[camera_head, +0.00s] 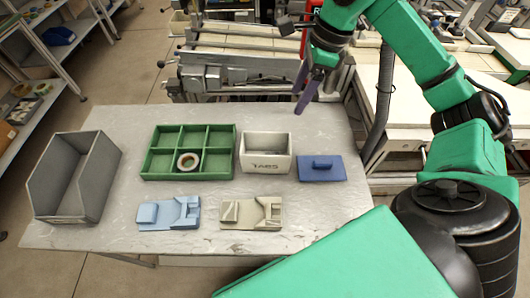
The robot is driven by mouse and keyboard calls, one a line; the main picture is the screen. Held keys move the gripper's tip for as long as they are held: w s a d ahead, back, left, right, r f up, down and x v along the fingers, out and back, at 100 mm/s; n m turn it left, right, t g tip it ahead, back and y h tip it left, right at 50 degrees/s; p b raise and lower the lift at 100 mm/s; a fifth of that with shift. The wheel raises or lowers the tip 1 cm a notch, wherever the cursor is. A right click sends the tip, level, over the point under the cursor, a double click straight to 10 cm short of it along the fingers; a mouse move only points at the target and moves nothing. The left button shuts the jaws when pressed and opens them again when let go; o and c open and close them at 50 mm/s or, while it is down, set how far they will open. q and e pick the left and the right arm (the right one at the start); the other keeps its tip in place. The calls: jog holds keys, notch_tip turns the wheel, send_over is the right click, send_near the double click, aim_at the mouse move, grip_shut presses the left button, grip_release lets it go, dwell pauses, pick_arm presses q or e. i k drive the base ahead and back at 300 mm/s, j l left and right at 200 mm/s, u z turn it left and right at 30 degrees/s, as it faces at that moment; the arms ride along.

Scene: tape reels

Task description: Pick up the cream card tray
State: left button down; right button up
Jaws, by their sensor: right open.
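The cream card tray (251,213) lies flat on the grey table (330,220), near its front edge and right of a similar light blue tray (169,213). Nothing touches it. My right gripper (306,92) is open and empty, with purple fingers pointing down. It hangs near the table's back edge, well behind the cream card tray and a little to its right. My left gripper is not in view.
A green compartment tray (190,128) holds a tape reel (187,162). A grey bin (55,190) stands at the left.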

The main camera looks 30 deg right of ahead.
aim_at(261, 213)
jog(key=k, duration=2)
